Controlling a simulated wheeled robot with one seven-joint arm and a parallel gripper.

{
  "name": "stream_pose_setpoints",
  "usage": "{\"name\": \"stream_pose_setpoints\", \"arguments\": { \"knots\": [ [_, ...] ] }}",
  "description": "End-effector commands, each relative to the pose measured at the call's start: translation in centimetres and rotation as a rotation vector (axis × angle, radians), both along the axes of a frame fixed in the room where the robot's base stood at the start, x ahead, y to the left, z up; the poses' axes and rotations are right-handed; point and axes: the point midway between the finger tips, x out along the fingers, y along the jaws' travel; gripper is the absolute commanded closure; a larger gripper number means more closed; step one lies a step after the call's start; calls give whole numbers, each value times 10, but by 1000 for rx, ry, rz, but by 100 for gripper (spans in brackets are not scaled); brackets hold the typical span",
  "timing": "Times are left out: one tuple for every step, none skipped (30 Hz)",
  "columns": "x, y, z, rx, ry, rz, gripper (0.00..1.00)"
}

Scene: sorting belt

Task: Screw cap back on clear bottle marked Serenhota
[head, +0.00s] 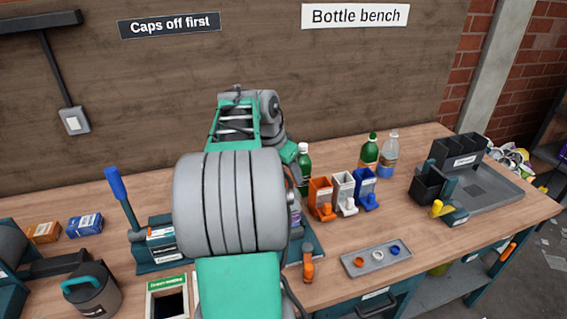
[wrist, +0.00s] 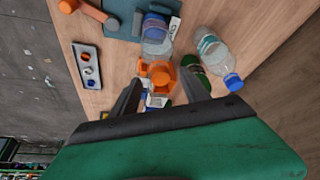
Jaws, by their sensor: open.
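A clear bottle (wrist: 155,42) stands by a teal fixture in the wrist view; its mouth is unclear and its label cannot be read. A second clear bottle (wrist: 209,48) with a blue cap (wrist: 233,82) stands to its right. A grey tray (head: 350,264) holds orange, white and blue caps (head: 379,254); it also shows in the wrist view (wrist: 81,48). No readable Serenhota mark shows. My arm hides the gripper and much of the fixture in the head view.
A black-bin tray (head: 490,195) is at right. Bare wood surrounds the cap tray.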

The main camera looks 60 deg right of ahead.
Motion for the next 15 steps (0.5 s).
{"name": "stream_pose_setpoints", "arguments": {
  "knots": [
    [-1, -2, -4, 0, 0, 0, 46],
    [-1, -2, -5, 1, -1, 0, 46],
    [-1, -3, -7, -1, -2, 1, 46],
    [-1, -3, -8, -1, -2, 1, 46],
    [-1, -3, -8, -1, -2, 1, 46],
    [-1, -4, -8, -2, -2, 1, 46],
    [-1, -3, -8, -2, -2, 1, 46],
    [-1, -3, -8, -2, -2, 1, 46],
    [-1, -3, -8, -1, -2, 1, 46],
    [-1, -3, -8, 0, -1, 2, 46],
    [-1, -3, -8, 0, -1, 2, 48],
    [-1, -3, -8, 0, -1, 2, 52],
    [-1, -3, -8, 0, -1, 2, 54],
    [-1, -3, -8, 0, -1, 2, 57],
    [-1, -3, -8, 0, -1, 2, 60]
  ]
}}
